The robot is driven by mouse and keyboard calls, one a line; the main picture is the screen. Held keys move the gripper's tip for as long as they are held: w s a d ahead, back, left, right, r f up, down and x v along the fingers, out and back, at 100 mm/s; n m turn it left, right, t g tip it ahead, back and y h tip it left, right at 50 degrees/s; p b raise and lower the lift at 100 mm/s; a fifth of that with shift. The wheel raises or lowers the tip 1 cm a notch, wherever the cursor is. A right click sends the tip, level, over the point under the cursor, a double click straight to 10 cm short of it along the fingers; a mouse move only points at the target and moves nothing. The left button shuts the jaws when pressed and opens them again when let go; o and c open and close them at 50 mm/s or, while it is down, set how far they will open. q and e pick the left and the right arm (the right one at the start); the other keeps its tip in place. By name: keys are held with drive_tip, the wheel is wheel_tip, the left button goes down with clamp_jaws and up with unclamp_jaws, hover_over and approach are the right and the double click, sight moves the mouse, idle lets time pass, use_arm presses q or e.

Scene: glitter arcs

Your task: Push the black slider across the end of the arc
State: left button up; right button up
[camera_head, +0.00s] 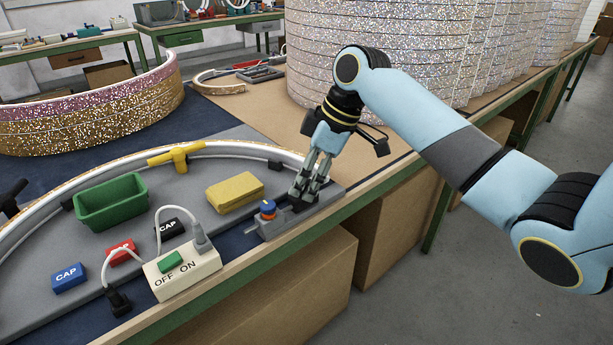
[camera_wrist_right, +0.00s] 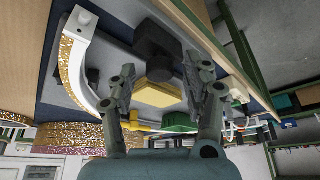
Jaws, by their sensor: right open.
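The arc (camera_head: 222,147) is a pale curved strip with a glittery edge, lying on the grey board. Its white end (camera_wrist_right: 80,18) shows in the right wrist view. The black slider (camera_wrist_right: 157,40) is a dark block beside that end, between and beyond my right fingers in the right wrist view. In the head view it is mostly hidden behind the fingers, on a grey fixture (camera_head: 272,228) at the table's front edge. My right gripper (camera_head: 305,192) points down over this fixture, open and empty. I cannot tell whether a fingertip touches the slider. My left gripper is not in view.
A blue knob (camera_head: 267,208) stands on the fixture, left of the gripper. A yellow block (camera_head: 235,192), a green bin (camera_head: 111,203) and a white switch box (camera_head: 182,273) with cables lie further left. Tall glittery rolls (camera_head: 400,50) stand behind my right arm.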

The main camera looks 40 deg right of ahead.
clamp_jaws()
idle(0.3)
drive_tip(key=p, duration=0.2)
hover_over(332, 191)
drive_tip(key=shift+w+r, duration=0.1)
drive_tip(key=shift+c, duration=1.8)
unclamp_jaws()
drive_tip(key=o, duration=0.4)
drive_tip(key=shift+d, duration=0.1)
drive_tip(key=shift+c, duration=0.2)
